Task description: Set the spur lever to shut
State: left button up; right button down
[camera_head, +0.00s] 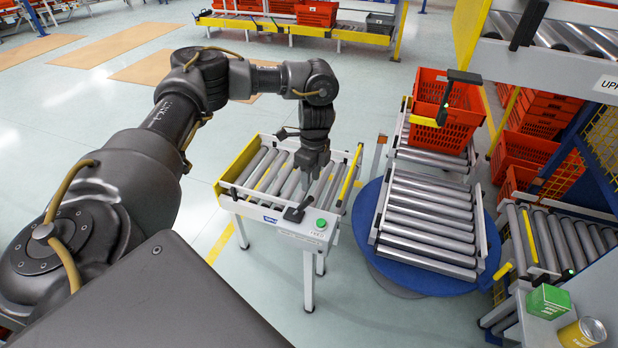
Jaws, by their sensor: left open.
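A short roller spur (238,200) stands on white legs in the middle of the view. On its front panel is a black lever (294,214), beside a green button (320,223). Small print on the panel is too small to read. My left gripper (305,184) points down over the spur's rollers, just behind the lever in the picture. It is open, with nothing visible in it. I cannot tell whether it touches the lever. My right gripper is out of view.
A blue turntable (366,225) with rollers (425,222) stands right of the spur. An orange tote (447,105) sits on rollers behind it. A green box (548,300) and a yellow can (582,333) are at bottom right. Floor left of the spur is clear.

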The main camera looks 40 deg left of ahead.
aim_at(309, 204)
pick_arm(q)
jog(key=f+p, duration=0.1)
jog(key=f, duration=0.2)
jog(key=f+p, duration=0.1)
jog(key=f, duration=0.2)
jog(key=s+f+p, duration=0.1)
jog(key=f, duration=0.2)
jog(key=shift+f, duration=0.1)
jog(key=shift+d+f, duration=0.1)
jog(key=shift+f, duration=0.65)
jog(key=shift+c, duration=0.3)
grip_shut()
